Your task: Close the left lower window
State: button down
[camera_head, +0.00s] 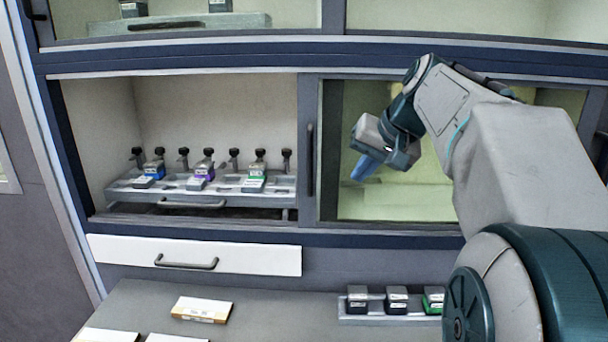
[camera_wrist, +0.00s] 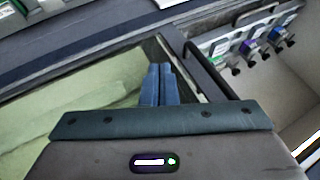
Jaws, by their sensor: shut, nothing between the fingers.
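The lower cabinet is open on its left side. A grey-framed glass window (camera_head: 388,205) stands at the right of that opening, with a dark vertical handle (camera_head: 311,160) on its left edge. My gripper (camera_head: 358,178) is in front of the glass, right of the handle and apart from it. Its blue fingers are together and empty. In the wrist view the closed fingertips (camera_wrist: 158,72) point at the glass near the frame, and the dark handle (camera_wrist: 208,72) lies to their right. Whether the fingers touch the glass cannot be told.
A grey rack (camera_head: 125,188) with several black-knobbed fixtures stands inside the opening. Below is a white drawer (camera_head: 125,254). The counter (camera_head: 270,305) holds a small box (camera_head: 202,309) and a tray with black blocks (camera_head: 357,299). My arm hides the cabinet's right side.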

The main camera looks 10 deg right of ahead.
jog(key=w+a+f+p, duration=0.2)
jog(key=w+a+f, duration=0.3)
jog(key=w, duration=0.3)
jog(key=shift+f+p, duration=0.35)
jog(key=shift+f, duration=0.3)
jog(key=shift+w+a, duration=0.1)
